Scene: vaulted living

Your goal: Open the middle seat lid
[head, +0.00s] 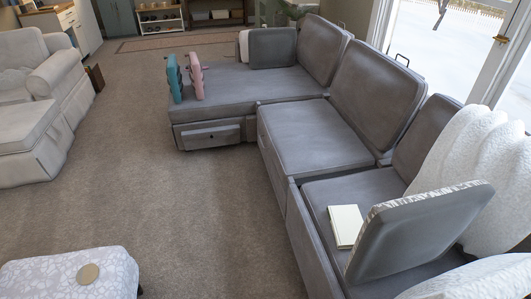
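The grey sectional sofa runs from the chaise at the back to the front right. Its middle seat lid (312,135) is a flat grey cushion top lying level and shut on its base. A backrest cushion (372,85) leans behind it. Nothing lies on the middle seat. Neither of my grippers is in the head view.
A teal object (174,80) and a pink object (196,78) stand on the chaise (235,88). A cream book (345,226) and a tilted cushion (420,232) are on the front seat. A patterned ottoman (45,275) stands front left. Carpet (185,215) between is clear.

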